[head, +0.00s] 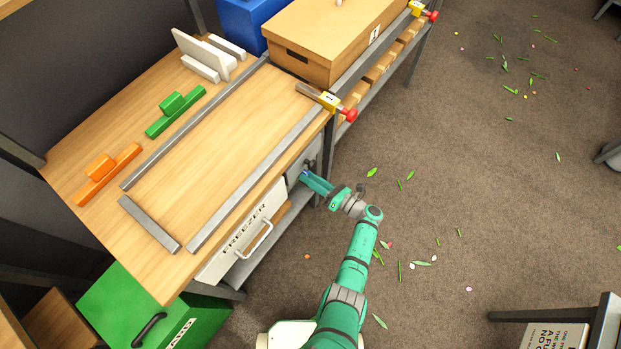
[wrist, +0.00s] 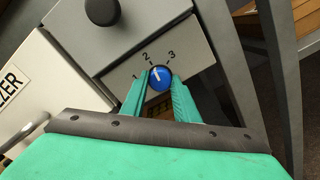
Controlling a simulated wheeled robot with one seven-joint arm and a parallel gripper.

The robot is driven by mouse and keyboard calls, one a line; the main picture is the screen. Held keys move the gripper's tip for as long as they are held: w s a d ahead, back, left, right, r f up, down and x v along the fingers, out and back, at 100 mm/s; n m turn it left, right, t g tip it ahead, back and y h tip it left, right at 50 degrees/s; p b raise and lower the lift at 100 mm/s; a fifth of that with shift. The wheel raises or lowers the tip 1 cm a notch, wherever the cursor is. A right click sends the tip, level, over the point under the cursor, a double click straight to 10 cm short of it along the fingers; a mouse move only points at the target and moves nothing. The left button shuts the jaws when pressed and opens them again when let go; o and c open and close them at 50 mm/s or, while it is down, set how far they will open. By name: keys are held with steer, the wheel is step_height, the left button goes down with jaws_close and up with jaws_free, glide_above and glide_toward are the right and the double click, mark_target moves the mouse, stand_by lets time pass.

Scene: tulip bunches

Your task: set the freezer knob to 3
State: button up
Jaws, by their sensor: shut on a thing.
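The freezer knob (wrist: 160,79) is a small round blue dial with a white pointer mark, on a light grey panel (wrist: 195,62) in the wrist view. The numbers 1, 2 and 3 are printed around its upper side. The white mark appears to point up-left, near the tick of the 2. My gripper (wrist: 159,88) has its two green fingers on either side of the knob, shut on it. In the head view my gripper (head: 305,178) reaches the panel under the bench's front edge. The white FREEZER door (head: 240,235) is to its left.
A grey front with a black round knob (wrist: 102,12) is above the dial panel. A metal bench leg (wrist: 235,80) stands close on the right. The freezer's handle (head: 257,240) sticks out. A green box (head: 125,305) stands lower left. Open carpet lies right, with scattered petals and leaves.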

steer(key=m, duration=1)
steer(key=shift+m, duration=0.4)
stand_by(0.4)
steer(key=o, duration=1.1)
steer(key=shift+c, duration=0.2)
steer(key=v, duration=1)
steer(key=shift+s+d, duration=0.2)
steer(key=shift+d, duration=0.05)
